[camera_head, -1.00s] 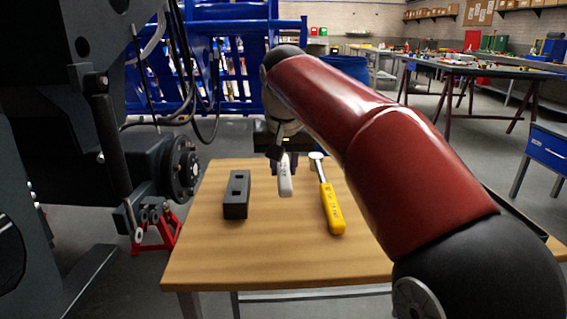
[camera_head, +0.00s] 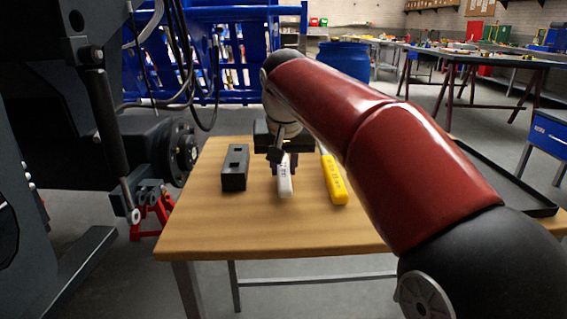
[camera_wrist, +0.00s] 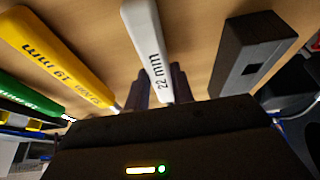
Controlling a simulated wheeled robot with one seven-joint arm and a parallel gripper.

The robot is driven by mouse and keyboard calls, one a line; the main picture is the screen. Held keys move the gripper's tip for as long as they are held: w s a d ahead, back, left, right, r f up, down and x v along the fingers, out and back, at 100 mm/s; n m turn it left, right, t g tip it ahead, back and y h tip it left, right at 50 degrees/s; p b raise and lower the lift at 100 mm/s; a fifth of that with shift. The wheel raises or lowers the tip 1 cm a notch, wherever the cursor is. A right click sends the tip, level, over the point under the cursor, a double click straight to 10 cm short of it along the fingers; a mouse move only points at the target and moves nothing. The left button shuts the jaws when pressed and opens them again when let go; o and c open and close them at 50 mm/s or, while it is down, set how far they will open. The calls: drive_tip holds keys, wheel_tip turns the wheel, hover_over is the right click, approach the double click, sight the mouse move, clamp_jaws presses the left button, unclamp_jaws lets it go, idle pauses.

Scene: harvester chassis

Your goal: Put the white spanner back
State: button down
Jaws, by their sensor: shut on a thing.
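The white spanner (camera_head: 286,181) has a thick white handle marked "22 mm" in the wrist view (camera_wrist: 145,40). My gripper (camera_head: 281,164) is shut on it at the far end of the handle, with a dark finger on each side in the wrist view (camera_wrist: 160,88). The handle points towards me, over the wooden table (camera_head: 275,228). I cannot tell whether it touches the table top. The spanner's far end is hidden behind my gripper.
A yellow spanner (camera_head: 334,182), marked "19 mm", lies to the right of the white one. A green-handled tool (camera_wrist: 25,95) shows beyond it. A dark slotted block (camera_head: 235,169) stands to the left. A black tray (camera_head: 505,182) is at the right. The table's front is clear.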

drive_tip(key=c, duration=1.1)
unclamp_jaws()
drive_tip(key=p+v, duration=0.1)
drive_tip(key=v, duration=0.7)
